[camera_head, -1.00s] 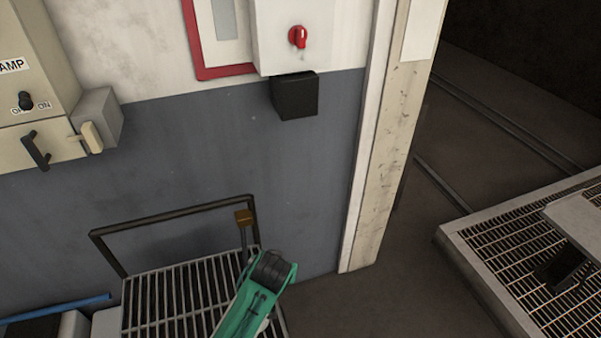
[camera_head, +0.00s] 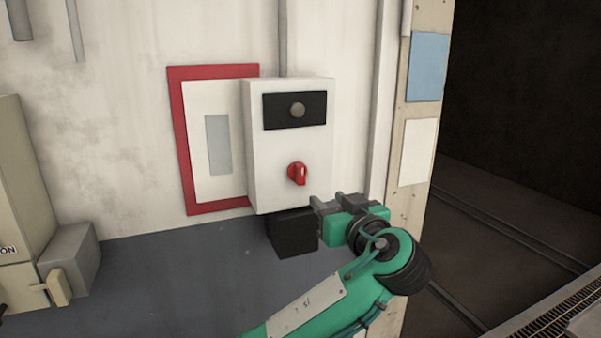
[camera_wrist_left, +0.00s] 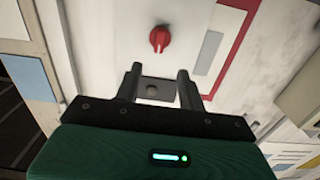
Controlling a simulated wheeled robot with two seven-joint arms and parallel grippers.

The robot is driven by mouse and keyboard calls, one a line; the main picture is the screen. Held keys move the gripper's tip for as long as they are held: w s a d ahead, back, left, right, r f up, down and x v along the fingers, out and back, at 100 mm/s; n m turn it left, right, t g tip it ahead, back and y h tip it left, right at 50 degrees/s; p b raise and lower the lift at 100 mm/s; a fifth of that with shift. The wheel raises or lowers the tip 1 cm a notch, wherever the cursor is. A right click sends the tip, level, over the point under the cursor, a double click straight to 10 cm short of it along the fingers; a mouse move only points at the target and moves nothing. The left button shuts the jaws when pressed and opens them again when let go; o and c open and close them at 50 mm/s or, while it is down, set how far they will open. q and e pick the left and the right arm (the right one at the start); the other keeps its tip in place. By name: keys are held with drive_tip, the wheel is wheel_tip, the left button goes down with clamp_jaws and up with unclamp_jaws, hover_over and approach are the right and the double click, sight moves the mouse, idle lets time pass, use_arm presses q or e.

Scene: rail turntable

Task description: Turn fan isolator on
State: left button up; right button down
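A white wall box (camera_head: 262,165) carries a red rotary knob (camera_head: 298,174) on its front. The knob's grip stands roughly upright, and no readable label shows beside it. Above it is a black panel (camera_head: 270,112) with a round grey button (camera_head: 297,110). My left gripper (camera_head: 332,201) is to the lower right of the red knob, apart from it, open and empty. The left wrist view also shows the red knob (camera_wrist_left: 159,40) beyond the parted fingers (camera_wrist_left: 159,80), with the grey button (camera_wrist_left: 152,91) seen between them. My right gripper is not in view.
A black box (camera_head: 290,235) sits right below the white box. A red-framed panel (camera_head: 178,130) is on the wall to its left. A pale door post (camera_head: 418,165) stands to the right, with a dark track area beyond. A grey box (camera_head: 75,255) is at lower left.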

sight(303, 172)
use_arm(q)
drive_tip(key=p+x, duration=0.2)
drive_tip(key=x, duration=0.2)
drive_tip(key=r+p+x, duration=0.1)
drive_tip(key=p+x, duration=0.2)
drive_tip(key=x, duration=0.1)
drive_tip(key=p+x, duration=0.2)
drive_tip(key=x, duration=0.2)
drive_tip(key=shift+a+r+p, duration=0.15)
drive_tip(key=shift+r+p, duration=0.05)
drive_tip(key=shift+p, duration=0.15)
drive_tip(key=shift+w+a, duration=0.1)
drive_tip(key=shift+w, duration=0.3)
drive_tip(key=shift+w+a+f, duration=0.1)
drive_tip(key=shift+w+f, duration=0.1)
drive_tip(key=shift+w, duration=0.05)
drive_tip(key=shift+c, duration=0.4)
